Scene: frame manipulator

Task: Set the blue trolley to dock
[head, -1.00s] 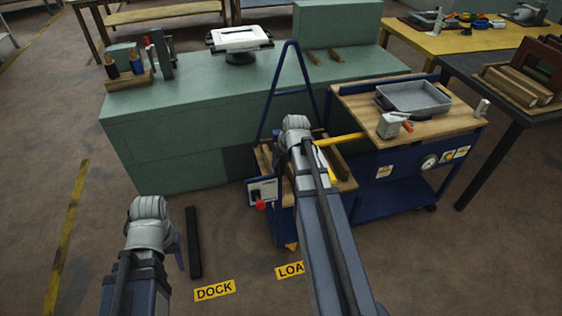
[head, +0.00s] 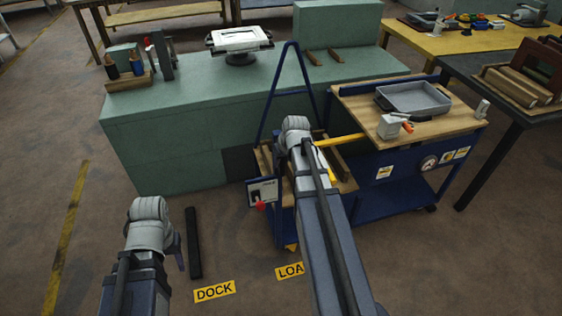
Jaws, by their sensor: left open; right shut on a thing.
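The blue trolley (head: 388,193) stands at right of centre, with a wooden top, a grey tray (head: 412,98) and a gauge. A yellow bar (head: 340,139) reaches left from it toward my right gripper (head: 318,158). That gripper is shut, apparently on the yellow bar; my own wrist hides most of the grasp. My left gripper (head: 179,252) is open and empty, low over the floor at the left. The yellow DOCK label (head: 215,291) lies on the floor right of it. A second label (head: 289,270) reads LOA, its end hidden by my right arm.
A dark bar (head: 194,243) lies on the floor behind the DOCK label. A small panel with a red knob (head: 260,206) is left of my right arm. A green bench (head: 165,155) blocks the back. A dark table (head: 482,130) stands at the right. Floor at the left is clear.

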